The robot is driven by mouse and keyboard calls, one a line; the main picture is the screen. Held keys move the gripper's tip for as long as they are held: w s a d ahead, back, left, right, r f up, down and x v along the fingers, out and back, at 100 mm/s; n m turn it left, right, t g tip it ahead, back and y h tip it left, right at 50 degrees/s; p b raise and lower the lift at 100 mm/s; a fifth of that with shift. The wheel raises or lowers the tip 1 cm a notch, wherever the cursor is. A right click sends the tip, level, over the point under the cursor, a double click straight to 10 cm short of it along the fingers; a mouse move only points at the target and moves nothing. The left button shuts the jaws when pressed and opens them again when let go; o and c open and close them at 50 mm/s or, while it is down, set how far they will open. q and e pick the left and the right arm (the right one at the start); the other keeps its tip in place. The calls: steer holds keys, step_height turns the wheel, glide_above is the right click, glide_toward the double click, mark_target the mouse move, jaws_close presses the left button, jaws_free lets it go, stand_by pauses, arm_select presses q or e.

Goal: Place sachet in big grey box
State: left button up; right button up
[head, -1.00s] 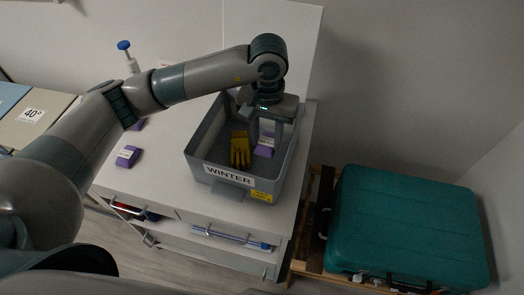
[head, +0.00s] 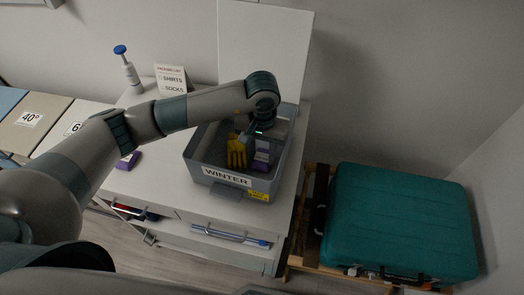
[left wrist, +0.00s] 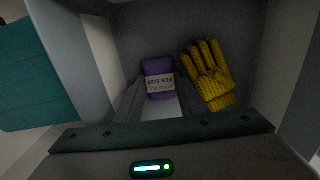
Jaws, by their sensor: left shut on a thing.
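The big grey box (head: 203,150), labelled WINTER, stands open on the white cabinet top. My left gripper (head: 261,146) reaches down inside it from above, on the right side. It is shut on a purple sachet (head: 261,160) with a white label. The held sachet shows between the fingers in the left wrist view (left wrist: 158,68), inside the box walls. Whether it touches the box floor I cannot tell. A yellow glove (head: 237,152) lies in the box just left of the sachet, also in the left wrist view (left wrist: 209,75). My right gripper is not in view.
Another purple sachet (head: 128,160) lies on the cabinet top, left of the box, partly under my arm. A packing-list card (head: 171,79) and a blue-topped white bottle (head: 127,65) stand behind. A teal suitcase (head: 400,222) sits at right.

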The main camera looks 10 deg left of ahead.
mark_target(262, 158)
arm_select(q)
steer(key=shift+f, duration=0.15)
steer(key=shift+f, duration=0.1)
steer(key=o, duration=0.7)
steer(key=shift+o, duration=0.2)
steer(key=shift+r, duration=0.35)
step_height(262, 158, up, 12)
steer(key=b, duration=0.5)
